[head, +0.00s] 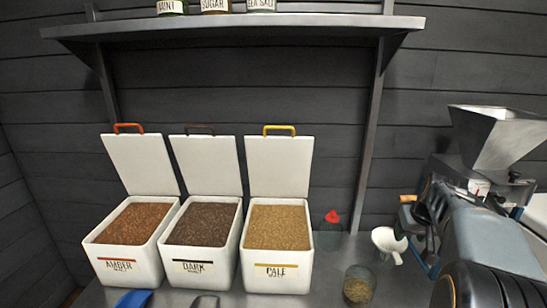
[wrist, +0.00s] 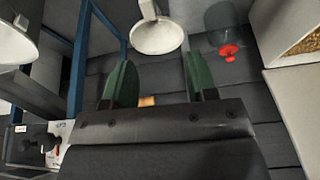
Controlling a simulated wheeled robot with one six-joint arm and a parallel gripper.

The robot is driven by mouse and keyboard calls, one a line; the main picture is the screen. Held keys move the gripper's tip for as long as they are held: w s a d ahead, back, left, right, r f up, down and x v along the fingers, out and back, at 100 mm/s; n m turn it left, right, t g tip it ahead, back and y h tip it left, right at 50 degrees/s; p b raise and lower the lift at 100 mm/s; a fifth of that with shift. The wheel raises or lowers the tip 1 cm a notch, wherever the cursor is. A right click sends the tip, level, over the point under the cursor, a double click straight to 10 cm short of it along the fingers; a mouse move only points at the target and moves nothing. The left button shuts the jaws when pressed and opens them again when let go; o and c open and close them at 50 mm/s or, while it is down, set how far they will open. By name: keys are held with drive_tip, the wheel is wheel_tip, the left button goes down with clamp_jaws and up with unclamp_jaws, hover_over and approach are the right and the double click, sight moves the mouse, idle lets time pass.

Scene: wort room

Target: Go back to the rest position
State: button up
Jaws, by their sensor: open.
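My gripper (wrist: 158,70) shows in the wrist view with its two green fingers spread apart. Nothing is between them; the gap shows only dark wall boards and a small tan piece beyond. In the head view my arm reaches in from the lower right, in front of the grain mill (head: 492,140). It hides part of the mill, and I cannot make out the fingertips there. A white funnel (head: 389,243) stands left of the arm; it also shows beyond the fingers in the wrist view (wrist: 157,36).
Open white bins of amber (head: 122,265), dark (head: 200,268) and pale malt (head: 276,272) stand on the counter. A glass of grain (head: 358,290) and a red-topped vessel (head: 331,222) are right of them. A blue scoop (head: 133,299) lies in front. A shelf (head: 235,24) hangs above.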

drive_tip(key=s+a+r+n+p, duration=0.1)
drive_tip(key=s+a+r+p, duration=0.2)
drive_tip(key=a+r+p, duration=0.35)
drive_tip(key=s+a+r+p, duration=0.2)
drive_tip(key=a+r+p, duration=0.4)
drive_tip(key=a+r, duration=0.15)
drive_tip(key=s+a+r+n+y+p, duration=0.1)
drive_tip(key=s+a+r+p, duration=0.3)
drive_tip(key=s+a+p, duration=0.5)
drive_tip(key=shift+s+a+r+n+g+p, duration=0.2)
drive_tip(key=shift+a+r+n+g+p, duration=0.15)
drive_tip(key=shift+a+p, duration=0.5)
